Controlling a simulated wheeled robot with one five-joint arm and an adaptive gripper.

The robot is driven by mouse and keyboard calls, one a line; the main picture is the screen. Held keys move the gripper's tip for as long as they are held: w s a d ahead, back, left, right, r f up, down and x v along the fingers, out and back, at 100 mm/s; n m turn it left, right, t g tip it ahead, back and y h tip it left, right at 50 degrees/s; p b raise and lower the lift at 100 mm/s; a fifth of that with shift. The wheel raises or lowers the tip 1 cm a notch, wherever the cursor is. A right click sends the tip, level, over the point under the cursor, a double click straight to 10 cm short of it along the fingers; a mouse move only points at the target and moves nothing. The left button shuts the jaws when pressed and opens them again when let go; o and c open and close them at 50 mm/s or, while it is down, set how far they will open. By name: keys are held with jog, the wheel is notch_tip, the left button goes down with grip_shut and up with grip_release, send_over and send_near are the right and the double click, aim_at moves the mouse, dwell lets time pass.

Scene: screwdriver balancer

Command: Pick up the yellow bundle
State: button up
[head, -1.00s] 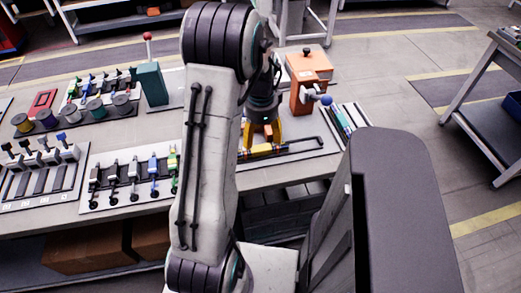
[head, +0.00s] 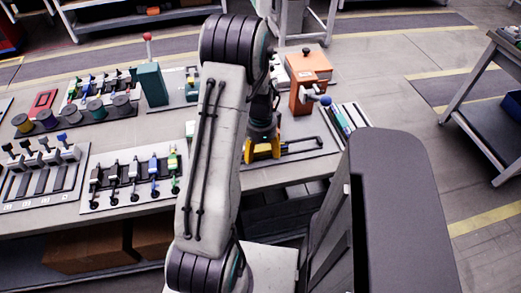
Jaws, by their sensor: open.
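My gripper (head: 263,150) points down over a grey mat (head: 318,152) on the bench, its yellow-orange fingers apart. It is low, around the left end of a long dark holder (head: 300,147). A small yellow patch beside the fingers may be the yellow bundle, but it is too small and too covered to tell apart from the fingers. My arm hides the left part of the mat. I cannot tell whether the fingers touch anything.
An orange fixture with a blue-knobbed lever (head: 309,85) stands just behind my gripper. A rack of coloured strips (head: 348,119) lies to the right. On the left are a lever board (head: 40,172), spools (head: 90,112) and a green block (head: 152,84).

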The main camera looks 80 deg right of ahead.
jog(key=c, duration=1.3)
jog(key=shift+r, duration=0.15)
